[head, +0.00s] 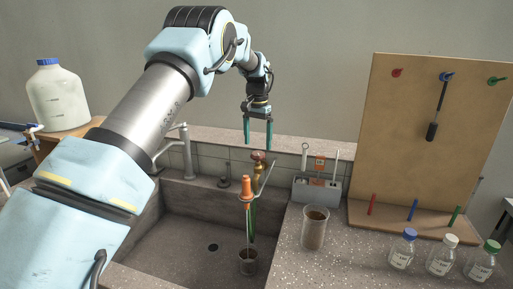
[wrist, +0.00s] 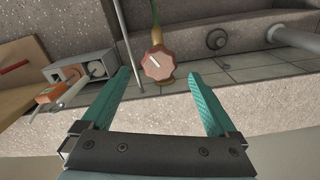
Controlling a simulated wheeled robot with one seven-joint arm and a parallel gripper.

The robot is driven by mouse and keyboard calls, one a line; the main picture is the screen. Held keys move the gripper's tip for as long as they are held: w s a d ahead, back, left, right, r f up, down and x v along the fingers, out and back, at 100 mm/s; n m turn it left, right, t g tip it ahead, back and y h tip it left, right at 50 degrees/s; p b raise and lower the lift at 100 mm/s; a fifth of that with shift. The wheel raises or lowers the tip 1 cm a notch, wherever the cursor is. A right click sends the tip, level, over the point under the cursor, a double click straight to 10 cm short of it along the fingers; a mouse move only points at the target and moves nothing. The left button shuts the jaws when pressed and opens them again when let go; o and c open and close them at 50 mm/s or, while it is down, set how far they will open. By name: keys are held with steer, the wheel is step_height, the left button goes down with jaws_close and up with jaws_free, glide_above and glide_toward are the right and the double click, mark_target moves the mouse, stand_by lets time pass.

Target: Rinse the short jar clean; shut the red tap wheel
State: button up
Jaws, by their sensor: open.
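The red tap wheel (head: 258,156) sits on a brass tap at the back of the sink. In the wrist view, the wheel (wrist: 157,66) faces me with a pale mark across it, between and beyond my fingertips. My gripper (head: 257,143) is open and empty, pointing down just above the wheel; its teal fingers also show in the wrist view (wrist: 160,74). A small clear jar (head: 248,263) with dark content stands in the sink below an orange-topped, green fitting (head: 247,196). A taller clear jar (head: 315,229) with brown content stands on the counter.
The grey sink (head: 180,228) has a drain at its middle. A grey caddy (head: 317,188) with upright tools stands right of the tap. A wooden pegboard (head: 425,150) and several capped bottles (head: 402,250) are farther right. A steel faucet (head: 186,150) stands left.

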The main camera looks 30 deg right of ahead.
mark_target(258, 153)
steer(key=shift+f+p, duration=0.45)
steer(key=shift+f, duration=1.6)
steer(key=c, duration=1.3)
steer(key=shift+c, duration=0.2)
steer(key=shift+n, duration=0.3)
steer(key=n, duration=0.4)
steer(key=shift+n, duration=0.3)
steer(key=n, duration=0.4)
steer(key=shift+n, duration=0.3)
